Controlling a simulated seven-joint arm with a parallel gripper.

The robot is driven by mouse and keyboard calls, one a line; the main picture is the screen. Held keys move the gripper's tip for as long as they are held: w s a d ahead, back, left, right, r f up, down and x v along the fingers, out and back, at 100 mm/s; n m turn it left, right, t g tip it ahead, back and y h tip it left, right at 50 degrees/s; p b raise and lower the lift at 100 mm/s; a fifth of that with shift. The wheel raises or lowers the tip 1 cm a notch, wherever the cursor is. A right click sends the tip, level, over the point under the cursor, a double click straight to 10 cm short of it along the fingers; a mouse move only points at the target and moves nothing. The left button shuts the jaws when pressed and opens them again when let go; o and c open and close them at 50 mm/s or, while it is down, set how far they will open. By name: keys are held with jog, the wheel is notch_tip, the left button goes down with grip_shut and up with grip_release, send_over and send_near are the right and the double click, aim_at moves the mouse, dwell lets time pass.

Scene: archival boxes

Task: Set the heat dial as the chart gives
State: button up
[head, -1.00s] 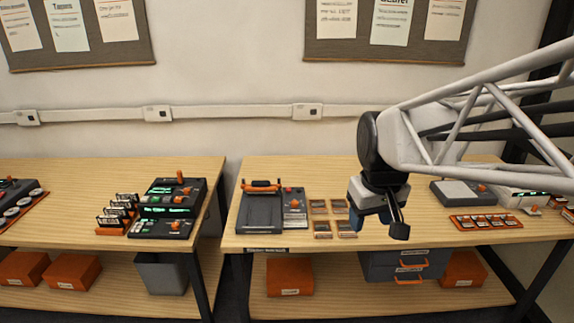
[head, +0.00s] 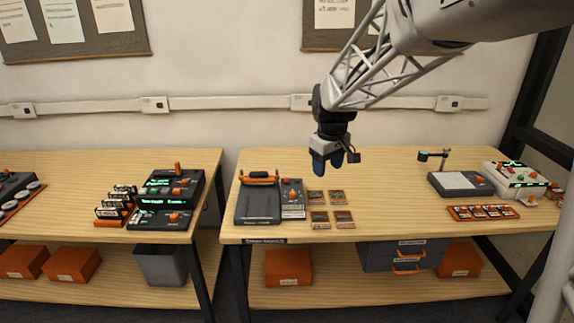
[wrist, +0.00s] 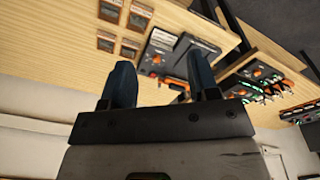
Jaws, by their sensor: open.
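A dark press-like device (head: 258,203) with an orange handle stands at the left of the middle table. On its right side is a narrow control panel (head: 292,198) with a red button and an orange knob (head: 291,194), which looks like a dial; its setting is too small to read. The panel also shows in the wrist view (wrist: 160,50), beyond my fingers. My gripper (head: 335,168) is open and empty, above the table, to the right of and higher than the panel. Wall sheets (head: 334,12) are cut off at the top, and I cannot tell which is the chart.
Several small framed tiles (head: 318,219) lie right of the panel. A grey plate device (head: 460,184) with a small post, an orange rack (head: 492,212) and a white console (head: 515,178) stand at the right. The table middle is clear. A gap separates the left table (head: 60,175).

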jog(key=w+a+f+n, duration=0.35)
jog(key=w+f, duration=0.35)
jog(key=w, duration=0.6)
jog(key=n+g, duration=0.1)
jog(key=n, duration=0.1)
send_over(293, 193)
notch_tip(293, 193, down, 11)
jog(key=shift+r, duration=0.1)
jog(key=shift+w, duration=0.1)
jog(key=shift+f, duration=0.2)
jog(key=shift+f, duration=3.85)
jog(key=c, duration=0.9)
